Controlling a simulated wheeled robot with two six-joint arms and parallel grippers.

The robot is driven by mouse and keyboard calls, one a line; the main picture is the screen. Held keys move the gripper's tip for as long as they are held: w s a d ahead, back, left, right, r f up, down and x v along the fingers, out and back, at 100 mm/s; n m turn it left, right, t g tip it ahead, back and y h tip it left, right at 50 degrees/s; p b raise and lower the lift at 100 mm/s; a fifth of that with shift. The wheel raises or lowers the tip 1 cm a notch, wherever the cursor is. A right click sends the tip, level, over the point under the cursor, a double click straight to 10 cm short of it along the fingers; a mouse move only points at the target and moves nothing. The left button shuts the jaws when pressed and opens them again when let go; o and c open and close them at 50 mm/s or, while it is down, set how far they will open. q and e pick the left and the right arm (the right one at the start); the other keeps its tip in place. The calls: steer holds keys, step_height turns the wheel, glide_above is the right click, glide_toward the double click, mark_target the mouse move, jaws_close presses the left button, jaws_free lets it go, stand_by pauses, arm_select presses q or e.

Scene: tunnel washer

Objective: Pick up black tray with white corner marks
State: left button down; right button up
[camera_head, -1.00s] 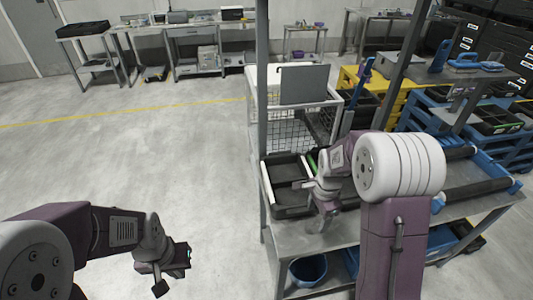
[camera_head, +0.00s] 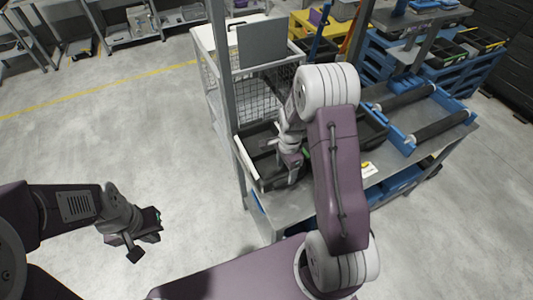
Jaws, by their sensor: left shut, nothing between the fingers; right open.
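A black tray (camera_head: 257,146) with white along its edges lies on the left end of the grey metal table. My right arm and gripper hide part of its right side. My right gripper (camera_head: 291,172) is open and points down over the tray's right part. I cannot tell whether it touches the tray. My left gripper (camera_head: 148,238) is shut and empty, above bare floor well left of the table.
A metal post (camera_head: 225,85) rises at the table's left edge, close to the tray. A white wire cage (camera_head: 265,88) stands behind it. Blue frames with dark rollers (camera_head: 440,124) fill the table's right side. The floor at left is clear.

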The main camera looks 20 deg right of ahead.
mark_target(285, 176)
steer(key=f, duration=0.4)
steer(key=shift+s+f, duration=0.15)
steer(key=shift+s, duration=0.05)
steer(key=shift+w+f, duration=0.2)
steer(key=shift+f, duration=0.2)
jaws_close()
